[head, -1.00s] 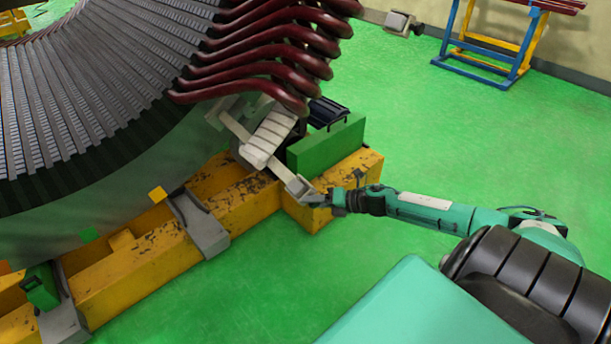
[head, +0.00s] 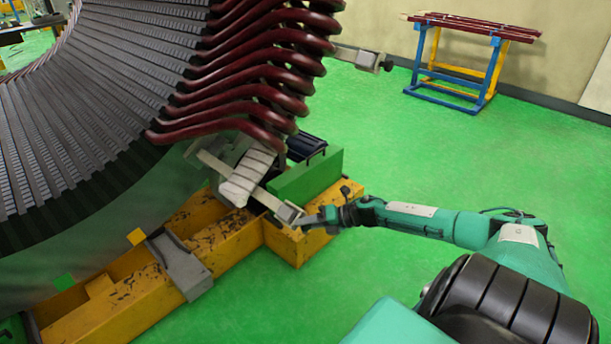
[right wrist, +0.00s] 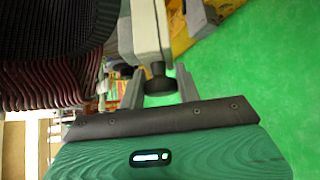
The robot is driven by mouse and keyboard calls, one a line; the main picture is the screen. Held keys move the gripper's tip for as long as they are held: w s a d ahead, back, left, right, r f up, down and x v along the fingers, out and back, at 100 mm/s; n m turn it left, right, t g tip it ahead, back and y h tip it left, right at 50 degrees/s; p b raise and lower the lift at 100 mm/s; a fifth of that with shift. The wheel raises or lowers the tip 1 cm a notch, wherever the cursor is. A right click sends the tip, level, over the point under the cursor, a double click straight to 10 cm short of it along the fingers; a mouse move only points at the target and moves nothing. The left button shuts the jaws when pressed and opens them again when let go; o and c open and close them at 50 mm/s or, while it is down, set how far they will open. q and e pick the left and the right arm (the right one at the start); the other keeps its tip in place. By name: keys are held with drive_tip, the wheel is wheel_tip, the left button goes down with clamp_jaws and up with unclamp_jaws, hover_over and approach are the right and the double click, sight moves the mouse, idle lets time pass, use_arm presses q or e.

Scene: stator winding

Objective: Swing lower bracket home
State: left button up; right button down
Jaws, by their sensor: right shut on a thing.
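The lower bracket (head: 268,199) is a pale grey bar that slants down to the right from the stator (head: 80,130). A white wrapped pad (head: 247,172) lies across it below the dark red coil ends (head: 240,100). My right gripper (head: 318,220) is at the bracket's outer, lower right end. In the right wrist view, the gripper fingers (right wrist: 160,90) stand on either side of a black knob (right wrist: 157,82) under the bracket's end (right wrist: 147,35) and are shut on it. The bracket's inner end is partly hidden behind the pad and coils. My left gripper is out of view.
A green block (head: 305,178) stands on the yellow base beam (head: 225,240) right behind the bracket. An upper bracket (head: 362,58) sticks out to the right from the coils. A blue and yellow stand (head: 458,75) is at the back. The green floor to the right is open.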

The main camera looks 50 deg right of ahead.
drive_tip(key=c, duration=1.3)
unclamp_jaws()
drive_tip(key=shift+w+d+r, duration=0.2)
drive_tip(key=shift+d+r, duration=0.2)
drive_tip(key=shift+d, duration=0.15)
drive_tip(key=o, duration=0.3)
drive_tip(key=shift+s, duration=0.15)
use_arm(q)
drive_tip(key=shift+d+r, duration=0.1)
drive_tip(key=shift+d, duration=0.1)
use_arm(e)
drive_tip(key=shift+f, duration=0.15)
drive_tip(key=shift+a, duration=0.1)
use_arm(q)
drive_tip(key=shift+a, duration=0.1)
use_arm(e)
drive_tip(key=shift+s, duration=0.1)
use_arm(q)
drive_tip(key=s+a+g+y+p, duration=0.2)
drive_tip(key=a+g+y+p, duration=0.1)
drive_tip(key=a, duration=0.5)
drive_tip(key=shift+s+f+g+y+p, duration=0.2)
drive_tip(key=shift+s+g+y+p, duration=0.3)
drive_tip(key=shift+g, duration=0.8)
use_arm(e)
drive_tip(key=v, duration=1.3)
drive_tip(key=shift+s+d, duration=0.2)
drive_tip(key=shift+s, duration=0.1)
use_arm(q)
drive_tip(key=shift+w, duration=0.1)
